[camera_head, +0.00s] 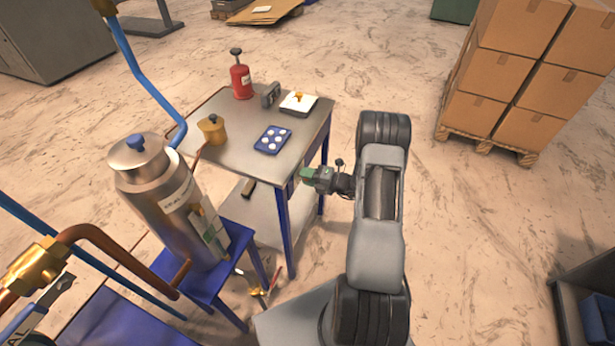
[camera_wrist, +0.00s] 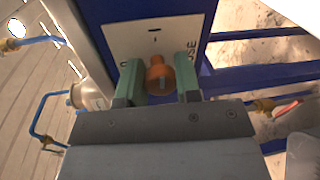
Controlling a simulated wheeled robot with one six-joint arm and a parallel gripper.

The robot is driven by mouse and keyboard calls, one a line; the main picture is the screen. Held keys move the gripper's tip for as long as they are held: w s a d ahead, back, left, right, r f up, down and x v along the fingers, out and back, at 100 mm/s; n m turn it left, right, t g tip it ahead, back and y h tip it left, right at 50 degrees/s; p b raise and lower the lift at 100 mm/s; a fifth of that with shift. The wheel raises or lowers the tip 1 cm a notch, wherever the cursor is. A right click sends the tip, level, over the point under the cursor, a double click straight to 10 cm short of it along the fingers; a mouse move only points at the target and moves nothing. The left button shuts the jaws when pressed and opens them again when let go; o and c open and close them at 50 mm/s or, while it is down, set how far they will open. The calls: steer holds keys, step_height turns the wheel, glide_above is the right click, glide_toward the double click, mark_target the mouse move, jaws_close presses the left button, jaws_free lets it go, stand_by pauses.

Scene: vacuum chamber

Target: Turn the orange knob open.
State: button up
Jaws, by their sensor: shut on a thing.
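The orange knob (camera_wrist: 157,73) sticks out from a white label plate (camera_wrist: 150,38) on a blue post in the wrist view. The plate has a short dark mark above the knob and lettering partly hidden by the fingers. My gripper (camera_wrist: 160,84) is shut on the knob, with one green finger on each side of it. In the head view my gripper (camera_head: 314,178) is at the right side of the table, by its blue legs. The knob cannot be made out there.
A grey-topped table (camera_head: 225,150) holds a red bottle (camera_head: 241,81), a brass pot (camera_head: 211,130) and a blue tray (camera_head: 272,140). A steel canister (camera_head: 155,185) stands at left among pipes. Stacked cartons (camera_head: 520,65) stand on a pallet at right. The floor between is clear.

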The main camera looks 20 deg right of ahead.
steer(key=o, duration=0.9)
steer(key=shift+o, duration=0.2)
steer(key=v, duration=1.4)
steer(key=shift+b, duration=0.35)
steer(key=shift+a, duration=0.15)
